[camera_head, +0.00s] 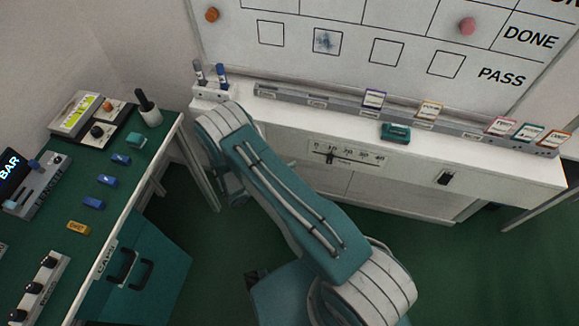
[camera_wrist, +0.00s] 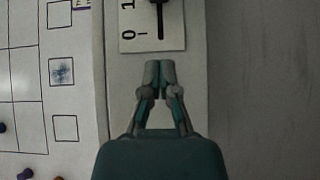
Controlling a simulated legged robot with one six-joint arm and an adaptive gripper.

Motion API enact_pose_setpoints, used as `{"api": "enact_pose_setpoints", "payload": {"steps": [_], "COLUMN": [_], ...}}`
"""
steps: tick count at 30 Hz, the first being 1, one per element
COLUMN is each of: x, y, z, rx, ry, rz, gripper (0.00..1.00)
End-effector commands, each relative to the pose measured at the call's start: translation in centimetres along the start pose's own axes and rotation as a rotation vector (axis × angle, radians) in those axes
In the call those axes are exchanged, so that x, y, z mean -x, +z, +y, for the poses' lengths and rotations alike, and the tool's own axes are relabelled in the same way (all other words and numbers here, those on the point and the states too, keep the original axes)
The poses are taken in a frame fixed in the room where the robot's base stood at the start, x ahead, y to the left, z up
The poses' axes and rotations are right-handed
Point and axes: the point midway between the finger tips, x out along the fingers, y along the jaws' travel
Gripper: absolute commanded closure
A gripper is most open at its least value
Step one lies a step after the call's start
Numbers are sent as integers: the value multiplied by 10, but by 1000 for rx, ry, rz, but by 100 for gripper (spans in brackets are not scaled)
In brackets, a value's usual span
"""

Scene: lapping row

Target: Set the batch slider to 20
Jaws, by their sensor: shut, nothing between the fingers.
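The batch slider's white scale panel (camera_head: 360,156) is on the front of the white ledge, with marks running from 0 at left to 40 at right. Its black knob (camera_head: 330,158) stands at about the 10 mark. In the wrist view the 0 end of the panel (camera_wrist: 175,40) shows at the top, with the knob (camera_wrist: 159,3) cut by the upper edge. My gripper (camera_wrist: 158,70) is shut and empty, its fingertips just outside the 0 end and apart from the knob. In the head view my gripper is mostly hidden by my arm.
A black switch (camera_head: 446,178) is on the ledge front to the right. A teal eraser-like block (camera_head: 395,133) and several small labelled cards stand along the ledge. A marker holder (camera_head: 211,91) is at its left end. A green-topped bench (camera_head: 125,205) is at left.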

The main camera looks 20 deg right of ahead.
Motion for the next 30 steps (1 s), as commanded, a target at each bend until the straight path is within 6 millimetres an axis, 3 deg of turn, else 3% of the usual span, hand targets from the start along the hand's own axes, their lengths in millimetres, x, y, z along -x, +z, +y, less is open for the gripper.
{"api": "enact_pose_setpoints", "payload": {"steps": [10,15,30], "x": [-66,-83,-91], "y": [1,20,28], "z": [0,0,0], "rx": [0,3,0], "ry": [1,0,1], "rz": [-5,-2,0], "gripper": [100,100,100]}}
